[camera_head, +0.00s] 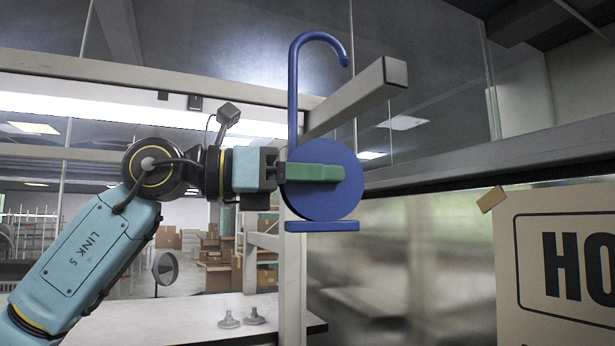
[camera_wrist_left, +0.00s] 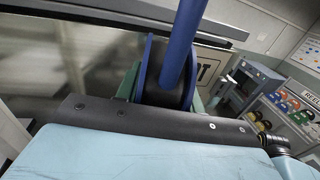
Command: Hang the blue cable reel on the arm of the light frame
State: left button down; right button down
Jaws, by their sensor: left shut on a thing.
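The blue cable reel (camera_head: 322,205) has a round body, a flat foot and a tall stem ending in a hook that curves to the right. My left gripper (camera_head: 338,172) has green fingers shut on the reel's body, holding it upright in the air. The light frame's arm (camera_head: 362,96) slants up to the right. In the head view the hook's tip lies above the arm and the stem left of its free end; I cannot tell whether they touch. In the left wrist view the reel (camera_wrist_left: 160,88) sits between the green fingers. My right gripper is not in view.
The frame's post (camera_head: 292,290) stands below and behind the reel. A white table (camera_head: 195,318) with two small grey items is low at the left. A sign board (camera_head: 560,262) stands at the right. The left wrist view shows a shelf with coloured items (camera_wrist_left: 268,120).

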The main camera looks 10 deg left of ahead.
pick_arm(q)
jog(key=shift+w+d+r+p, duration=0.1)
jog(key=shift+w+d+p, duration=0.45)
jog(key=shift+w+d, duration=0.5)
jog(key=shift+w+p+x, duration=0.2)
jog(key=shift+p+x, duration=0.9)
jog(key=shift+x, duration=1.1)
jog(key=shift+w+d+f+b, duration=0.1)
jog(key=shift+f+b, duration=1.2)
jog(key=shift+f, duration=0.4)
jog(key=c, duration=0.8)
grip_release()
jog(key=shift+f, duration=0.15)
